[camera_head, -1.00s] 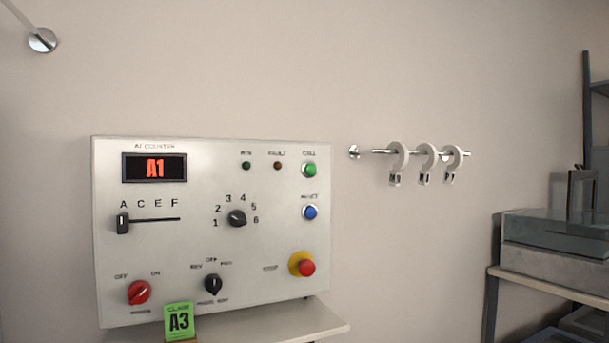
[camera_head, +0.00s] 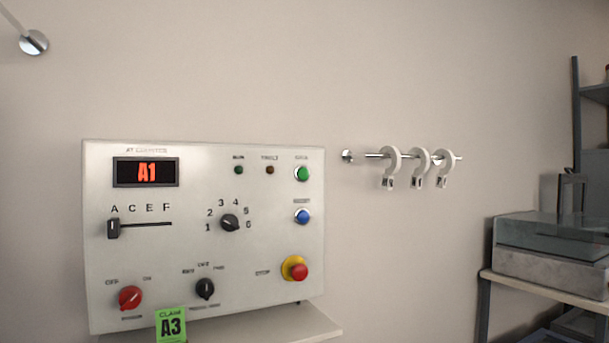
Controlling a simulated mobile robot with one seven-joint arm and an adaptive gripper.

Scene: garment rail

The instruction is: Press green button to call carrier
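The green button (camera_head: 302,174) is at the upper right of the white control panel (camera_head: 265,215), above a blue button (camera_head: 302,216). The panel's display (camera_head: 146,172) reads A1 in red. A slider (camera_head: 113,228) stands at the left end, under A. The numbered knob (camera_head: 230,222) sits mid-panel; its setting is too small to read surely. The red knob (camera_head: 130,297) is at lower left, a black selector (camera_head: 205,289) beside it, and a red stop button on a yellow base (camera_head: 295,269) at lower right. My gripper is not in view.
A green card reading A3 (camera_head: 171,324) stands before the panel at the shelf (camera_head: 300,322). Several white hooks hang on a wall rail (camera_head: 375,156) to the right. A rack with a grey box (camera_head: 549,265) stands at far right. Bare wall lies between.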

